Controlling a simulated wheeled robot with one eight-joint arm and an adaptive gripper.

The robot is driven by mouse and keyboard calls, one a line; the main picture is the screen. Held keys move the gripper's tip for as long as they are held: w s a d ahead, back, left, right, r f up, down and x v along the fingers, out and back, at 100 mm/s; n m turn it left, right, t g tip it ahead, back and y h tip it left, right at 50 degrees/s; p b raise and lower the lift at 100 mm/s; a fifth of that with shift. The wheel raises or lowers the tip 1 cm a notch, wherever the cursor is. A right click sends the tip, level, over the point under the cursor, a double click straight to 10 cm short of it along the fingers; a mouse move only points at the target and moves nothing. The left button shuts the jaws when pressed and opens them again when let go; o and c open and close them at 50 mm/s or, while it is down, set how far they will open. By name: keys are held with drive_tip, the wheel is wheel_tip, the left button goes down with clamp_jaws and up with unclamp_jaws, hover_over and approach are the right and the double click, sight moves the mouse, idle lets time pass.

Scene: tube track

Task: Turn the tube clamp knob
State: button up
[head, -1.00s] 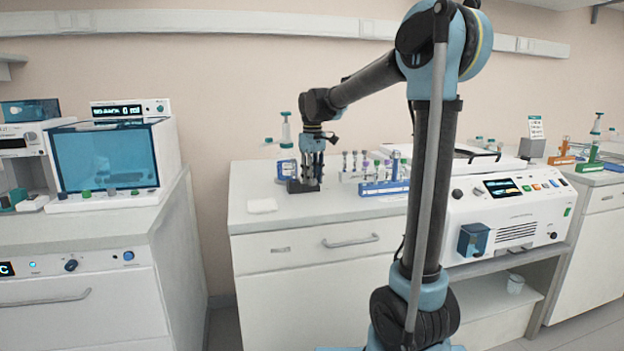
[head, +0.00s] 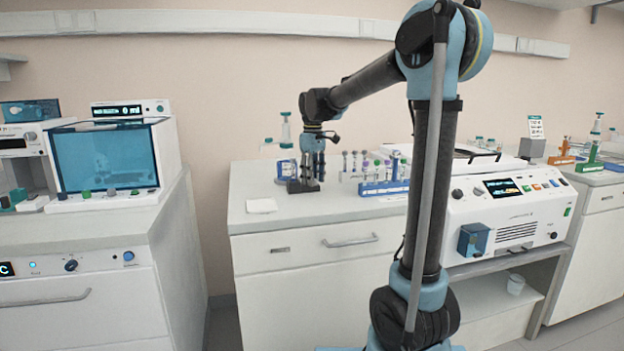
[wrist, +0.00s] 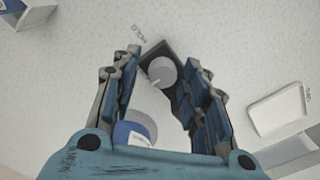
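The tube clamp is a small dark block (head: 302,187) on the white counter, below my gripper (head: 312,166). In the wrist view its round grey knob (wrist: 162,72) with a light pointer mark sits on the dark block (wrist: 155,50), beside a printed word on the counter that looks like "HOLD". My gripper (wrist: 160,92) points down with its two fingers apart, one on each side of the knob. The right finger is very near the knob and the left one stands off with a gap; contact cannot be told. In the head view the knob is hidden by the fingers.
A blue and white container (head: 286,170) stands close behind the clamp. A shallow white tray (head: 262,206) lies to the left. Tube racks (head: 384,188) with several capped tubes stand to the right. The counter's front strip is clear.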

drive_tip(key=shift+r, duration=0.1)
wheel_tip(320, 180, up, 12)
idle(0.8)
drive_tip(key=shift+s+a, duration=0.1)
